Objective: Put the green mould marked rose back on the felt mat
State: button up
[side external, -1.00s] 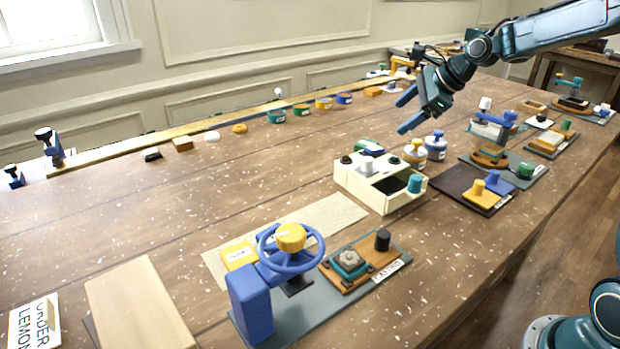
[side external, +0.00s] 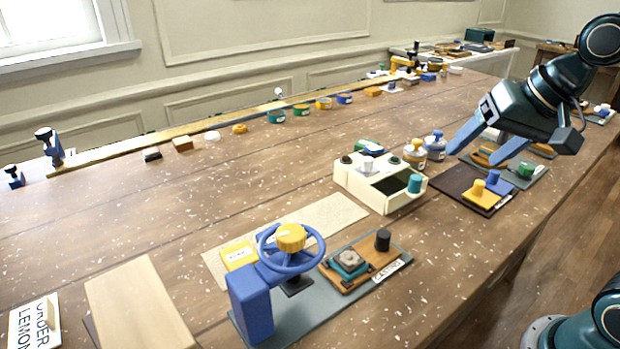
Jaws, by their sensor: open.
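My gripper (side external: 473,156) is open and empty, fingers pointing down and left, in front of the right part of the table in this view. No marking that reads rose is legible, so I cannot tell which piece is the mould. A green piece (side external: 368,147) lies behind the cream box, and a green-knobbed piece (side external: 526,169) stands on a grey board below my gripper. A pale beige mat (side external: 335,212) lies behind the blue press. I cannot tell which mat is felt.
The blue press (side external: 252,305) with its handwheel stands at the front. The cream box (side external: 372,187) stands mid-table, with jars (side external: 435,147) behind it. A wooden block (side external: 140,305) lies at front left. The left middle of the table is clear.

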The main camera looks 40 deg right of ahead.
jog(key=s+f+n, duration=0.2)
jog(key=s+n, duration=0.4)
jog(key=s, duration=0.2)
jog(key=shift+s+a+f, duration=0.2)
jog(key=shift+s+f, duration=0.1)
jog(key=shift+o, duration=0.5)
jog(key=w+r+n, duration=0.1)
jog(key=w+r, duration=0.4)
jog(key=w, duration=0.5)
jog(key=w+d+n+g, duration=0.1)
jog(key=w+d, duration=0.3)
jog(key=w, duration=0.6)
jog(key=w+d+n+g, duration=0.1)
jog(key=w+d, duration=0.4)
jog(key=w, duration=0.6)
jog(key=w+d+f+n+y, duration=0.1)
jog(key=w+d+f+n, duration=0.1)
jog(key=w+d+f, duration=0.65)
jog(key=shift+w+x, duration=0.15)
jog(key=shift+x, duration=1.95)
jog(key=shift+w+x, duration=0.1)
jog(key=shift+x, duration=2.05)
